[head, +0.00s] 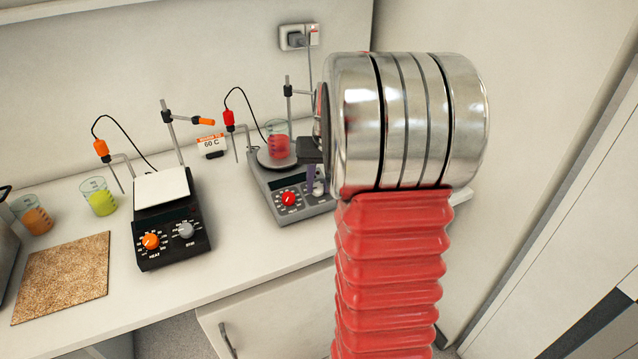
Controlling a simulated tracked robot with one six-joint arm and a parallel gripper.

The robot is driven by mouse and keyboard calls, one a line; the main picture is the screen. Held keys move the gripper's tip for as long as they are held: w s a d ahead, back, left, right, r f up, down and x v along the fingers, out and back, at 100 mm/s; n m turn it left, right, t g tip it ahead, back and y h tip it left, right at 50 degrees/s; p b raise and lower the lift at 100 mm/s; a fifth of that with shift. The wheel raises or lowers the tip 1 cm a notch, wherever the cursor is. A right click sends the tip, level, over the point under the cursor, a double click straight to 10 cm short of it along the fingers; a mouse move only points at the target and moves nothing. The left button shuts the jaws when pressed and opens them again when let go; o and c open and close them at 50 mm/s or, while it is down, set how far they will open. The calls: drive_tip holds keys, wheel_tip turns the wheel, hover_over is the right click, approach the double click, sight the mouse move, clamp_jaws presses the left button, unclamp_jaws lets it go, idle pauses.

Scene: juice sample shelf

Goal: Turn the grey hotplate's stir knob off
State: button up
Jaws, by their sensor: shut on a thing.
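The grey hotplate (262,192) stands at the right of the bench, with a red knob (288,198) at the left of its front panel. Its pale stir knob (319,188) is at the right of the panel, partly covered by my gripper (315,182). My gripper reaches down to the panel from behind my large silver wrist and is shut on the stir knob. Only part of its dark fingers shows. The knob's pointer and setting cannot be read.
A beaker of red liquid (279,146) sits on the grey hotplate's round plate, beside a stand and a red-handled probe (229,120). A black hotplate (172,250) with an orange knob stands left. A "60 C" sign (211,143) is behind. Two beakers and a cork mat (62,278) are farther left.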

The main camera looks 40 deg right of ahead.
drive_tip(key=shift+n, duration=0.6)
drive_tip(key=o, duration=0.8)
drive_tip(key=shift+r, duration=0.15)
drive_tip(key=v, duration=1.3)
drive_tip(key=shift+s+r, duration=0.1)
drive_tip(key=shift+r, duration=0.15)
